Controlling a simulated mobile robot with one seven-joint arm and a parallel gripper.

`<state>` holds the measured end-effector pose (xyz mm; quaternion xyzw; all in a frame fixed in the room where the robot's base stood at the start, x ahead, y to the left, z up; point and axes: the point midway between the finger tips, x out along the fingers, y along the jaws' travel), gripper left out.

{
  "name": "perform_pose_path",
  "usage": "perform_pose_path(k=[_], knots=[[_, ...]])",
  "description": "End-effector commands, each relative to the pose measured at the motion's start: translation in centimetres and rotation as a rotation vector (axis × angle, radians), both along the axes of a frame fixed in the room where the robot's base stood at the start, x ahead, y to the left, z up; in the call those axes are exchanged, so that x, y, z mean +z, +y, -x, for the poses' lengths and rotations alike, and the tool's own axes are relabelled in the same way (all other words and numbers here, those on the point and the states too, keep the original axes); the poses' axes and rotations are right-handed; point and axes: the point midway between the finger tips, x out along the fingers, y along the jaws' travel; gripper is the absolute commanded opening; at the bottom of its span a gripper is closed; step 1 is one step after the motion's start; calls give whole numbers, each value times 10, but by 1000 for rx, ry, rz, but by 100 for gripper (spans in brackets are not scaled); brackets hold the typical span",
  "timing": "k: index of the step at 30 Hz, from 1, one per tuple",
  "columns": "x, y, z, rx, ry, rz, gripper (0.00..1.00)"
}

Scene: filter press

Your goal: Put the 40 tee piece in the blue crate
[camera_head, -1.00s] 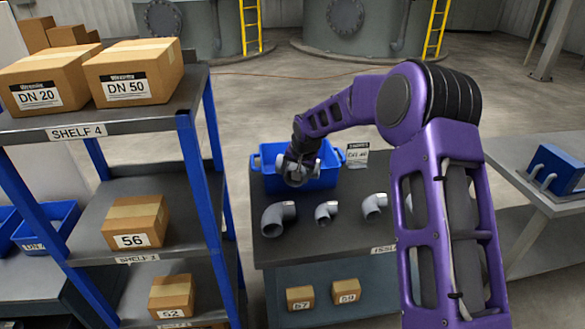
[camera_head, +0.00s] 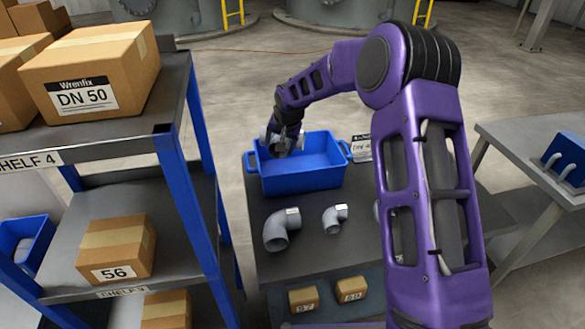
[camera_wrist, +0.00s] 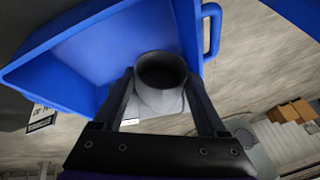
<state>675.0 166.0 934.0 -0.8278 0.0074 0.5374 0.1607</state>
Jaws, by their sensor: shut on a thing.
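My gripper (camera_head: 287,136) is shut on a grey pipe fitting (camera_head: 284,147), which I take to be the tee piece. In the wrist view the fitting (camera_wrist: 160,100) sits between the two fingers, its round open end facing away from my wrist. The blue crate (camera_head: 305,183) stands on the dark table, and its inside looks empty where visible. In the head view my gripper and the fitting overlap the crate's back left rim. The blue crate (camera_wrist: 60,75) lies beyond the fitting in the wrist view. The exact height above the rim cannot be told.
Two grey elbows (camera_head: 281,230) (camera_head: 335,218) lie on the table in front of the crate. A white label card (camera_head: 361,148) stands right of it. A shelf rack (camera_head: 190,160) with cartons is close at the left. Another table (camera_head: 530,150) is at the right.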

Motion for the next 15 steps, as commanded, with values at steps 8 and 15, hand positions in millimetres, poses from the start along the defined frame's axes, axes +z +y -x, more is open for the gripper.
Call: perform_pose_path(k=[8,15], knots=[[-48,0,1,0,3,0,0],[-68,0,0,0,1,0,0]])
